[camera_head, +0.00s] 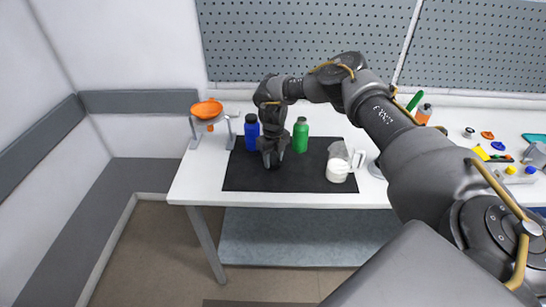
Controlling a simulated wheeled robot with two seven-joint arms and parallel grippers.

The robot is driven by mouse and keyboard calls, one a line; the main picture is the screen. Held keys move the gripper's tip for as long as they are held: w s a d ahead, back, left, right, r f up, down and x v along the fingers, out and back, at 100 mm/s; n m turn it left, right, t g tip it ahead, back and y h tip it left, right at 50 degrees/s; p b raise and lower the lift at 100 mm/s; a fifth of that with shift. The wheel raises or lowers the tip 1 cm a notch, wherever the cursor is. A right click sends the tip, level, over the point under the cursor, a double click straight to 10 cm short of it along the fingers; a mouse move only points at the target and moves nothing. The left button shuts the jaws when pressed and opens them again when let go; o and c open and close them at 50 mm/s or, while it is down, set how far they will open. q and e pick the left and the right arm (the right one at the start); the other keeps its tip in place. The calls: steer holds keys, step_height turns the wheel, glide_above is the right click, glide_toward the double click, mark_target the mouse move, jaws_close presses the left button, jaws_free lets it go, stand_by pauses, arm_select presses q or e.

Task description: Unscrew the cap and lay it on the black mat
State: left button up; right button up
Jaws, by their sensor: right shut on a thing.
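The black mat (318,181) lies on the white table. My right gripper (272,164) points down low over the middle of the mat, between the two bottles and nearer to me. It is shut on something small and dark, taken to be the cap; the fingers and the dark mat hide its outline. A blue bottle (251,137) stands upright to the left, partly beside the gripper. A green bottle (300,138) stands upright to the right. My left gripper is not in view.
A white jug (338,171) stands on the mat's right part. Several small items lie at the far right. The mat's front left is clear.

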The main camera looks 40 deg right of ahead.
steer(key=shift+f, duration=0.4)
steer(key=o, duration=1.1)
steer(key=shift+f, duration=0.15)
